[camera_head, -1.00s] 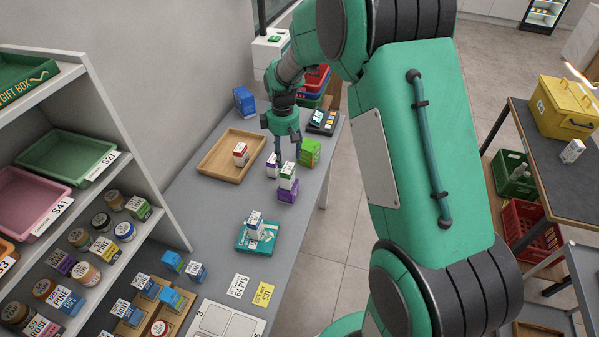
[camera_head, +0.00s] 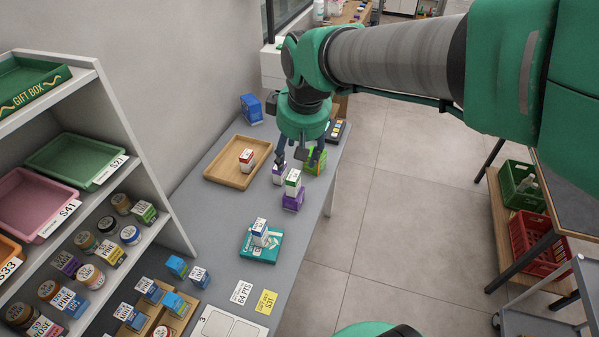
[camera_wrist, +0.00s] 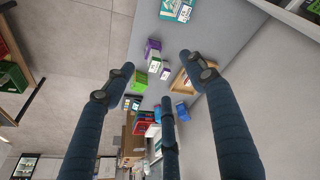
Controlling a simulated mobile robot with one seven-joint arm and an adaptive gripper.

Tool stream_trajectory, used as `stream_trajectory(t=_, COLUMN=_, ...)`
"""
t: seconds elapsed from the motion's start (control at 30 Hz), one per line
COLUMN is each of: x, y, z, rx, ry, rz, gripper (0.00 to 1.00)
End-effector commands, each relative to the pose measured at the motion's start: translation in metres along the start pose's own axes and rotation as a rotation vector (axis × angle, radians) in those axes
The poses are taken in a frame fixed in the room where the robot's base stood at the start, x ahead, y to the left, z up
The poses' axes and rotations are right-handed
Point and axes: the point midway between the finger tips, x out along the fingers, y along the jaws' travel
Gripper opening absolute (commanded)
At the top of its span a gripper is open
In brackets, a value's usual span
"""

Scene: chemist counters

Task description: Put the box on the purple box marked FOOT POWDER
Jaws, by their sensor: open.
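A purple box (camera_head: 293,201) stands on the grey counter; its lettering is too small to read. A white box with a green top (camera_head: 293,181) appears directly above it in the head view; I cannot tell whether it rests on it or stands close behind. Both show in the wrist view, the purple box (camera_wrist: 153,46) beside the white-and-green box (camera_wrist: 155,65). A small white-and-purple box (camera_head: 278,175) stands just left. My gripper (camera_head: 299,160) is open above and behind these boxes, its fingers spread (camera_wrist: 158,76) with nothing visibly held.
A green box (camera_head: 316,161) stands beneath my gripper's right side. A wooden tray (camera_head: 222,177) holds a red-and-white box (camera_head: 246,157). A teal box (camera_head: 262,248) with a white-and-blue box (camera_head: 260,229) lies nearer. A shelf (camera_head: 140,150) stands left. The counter's right edge is close.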

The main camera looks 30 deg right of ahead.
Motion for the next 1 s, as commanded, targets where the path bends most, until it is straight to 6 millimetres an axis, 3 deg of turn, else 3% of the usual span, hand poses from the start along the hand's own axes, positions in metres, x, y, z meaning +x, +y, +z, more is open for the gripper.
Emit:
stream_trajectory(t=0.2, x=-0.041, y=-0.027, z=0.046, rx=0.099, ry=0.071, rz=0.011, gripper=0.56)
stream_trajectory(t=0.53, x=-0.071, y=-0.06, z=0.114, rx=0.241, ry=0.161, rz=0.007, gripper=0.56)
stream_trajectory(t=0.73, x=-0.076, y=-0.069, z=0.132, rx=0.281, ry=0.186, rz=0.003, gripper=0.56)
stream_trajectory(t=1.0, x=-0.075, y=-0.07, z=0.135, rx=0.289, ry=0.188, rz=0.002, gripper=0.56)
